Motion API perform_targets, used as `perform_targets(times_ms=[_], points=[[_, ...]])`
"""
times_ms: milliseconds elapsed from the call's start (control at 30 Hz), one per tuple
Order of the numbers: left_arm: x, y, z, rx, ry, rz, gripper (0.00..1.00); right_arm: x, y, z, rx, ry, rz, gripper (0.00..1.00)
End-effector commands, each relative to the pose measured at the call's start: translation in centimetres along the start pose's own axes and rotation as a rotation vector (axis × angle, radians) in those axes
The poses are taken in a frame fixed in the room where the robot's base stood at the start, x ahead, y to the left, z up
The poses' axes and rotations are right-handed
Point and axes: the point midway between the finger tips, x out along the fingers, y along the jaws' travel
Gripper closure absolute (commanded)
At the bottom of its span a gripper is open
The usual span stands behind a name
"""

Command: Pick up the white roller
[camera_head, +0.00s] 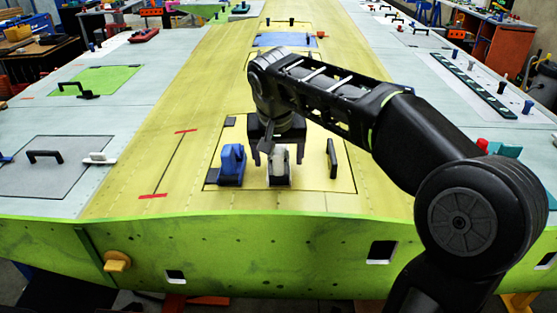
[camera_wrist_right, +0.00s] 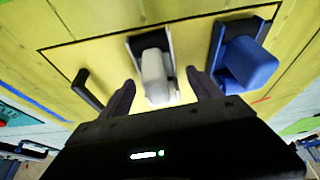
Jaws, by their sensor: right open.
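The white roller (camera_head: 279,167) stands on the yellow panel of the wing, in a dark holder, right below my right gripper (camera_head: 277,150). In the right wrist view the white roller (camera_wrist_right: 156,75) lies between and slightly beyond the two fingertips of my right gripper (camera_wrist_right: 160,88). The gripper is open, with a finger on either side of the roller; I cannot tell whether either finger touches it. My left gripper is not in view.
A blue roller-like tool (camera_head: 231,162) stands close to the left of the white roller, and shows in the right wrist view (camera_wrist_right: 248,62). A black handle (camera_head: 332,158) stands to the right. The green wing edge (camera_head: 240,255) is in front.

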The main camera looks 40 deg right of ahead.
Motion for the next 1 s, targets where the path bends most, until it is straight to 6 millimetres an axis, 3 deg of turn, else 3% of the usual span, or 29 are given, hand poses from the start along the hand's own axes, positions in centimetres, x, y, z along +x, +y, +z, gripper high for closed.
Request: perform_targets(times_ms=[567,1000], points=[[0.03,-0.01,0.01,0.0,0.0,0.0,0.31,0.03,0.0,-0.02,0.0,0.001,0.0,0.27],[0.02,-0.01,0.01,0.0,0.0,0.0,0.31,0.03,0.0,-0.01,0.0,0.001,0.0,0.62]])
